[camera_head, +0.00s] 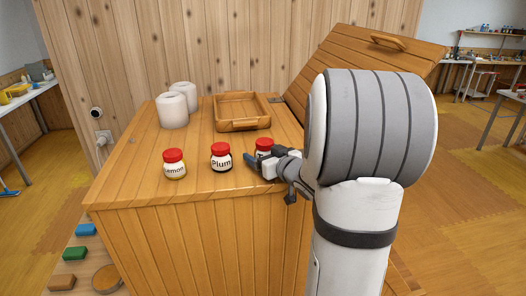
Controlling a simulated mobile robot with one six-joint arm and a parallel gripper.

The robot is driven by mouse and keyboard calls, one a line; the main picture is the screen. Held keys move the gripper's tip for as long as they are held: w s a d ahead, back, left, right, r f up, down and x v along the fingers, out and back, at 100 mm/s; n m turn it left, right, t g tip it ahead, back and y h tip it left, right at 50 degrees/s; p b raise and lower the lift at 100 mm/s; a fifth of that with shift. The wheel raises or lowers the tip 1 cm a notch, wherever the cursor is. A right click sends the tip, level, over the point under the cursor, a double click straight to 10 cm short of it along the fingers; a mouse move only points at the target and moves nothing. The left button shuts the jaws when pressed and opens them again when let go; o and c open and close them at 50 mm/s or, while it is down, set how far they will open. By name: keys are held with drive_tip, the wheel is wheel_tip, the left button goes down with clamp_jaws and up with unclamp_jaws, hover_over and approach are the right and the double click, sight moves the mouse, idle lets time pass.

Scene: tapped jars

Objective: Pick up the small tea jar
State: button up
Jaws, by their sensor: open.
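Three small jars with red lids stand in a row on the wooden cabinet top. The left jar (174,165) has a yellowish body and reads "Lemon". The middle jar (221,158) is dark and reads "Plum". The right jar (264,145) is mostly hidden behind my gripper; only its red lid and a bit of its side show. Its label cannot be read, and no visible label says tea. My gripper (257,168) is open in front of the right jar, to the right of the Plum jar. I cannot tell whether it touches the right jar.
Two white rolls (173,111) stand at the back left of the cabinet top (140,185). A wooden tray (238,125) lies behind the jars. A raised slanted wooden lid (350,62) rises at the right, behind my arm. The front left of the top is clear.

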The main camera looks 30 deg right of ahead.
drive_tip(key=shift+c, duration=0.6)
drive_tip(key=c, duration=1.1)
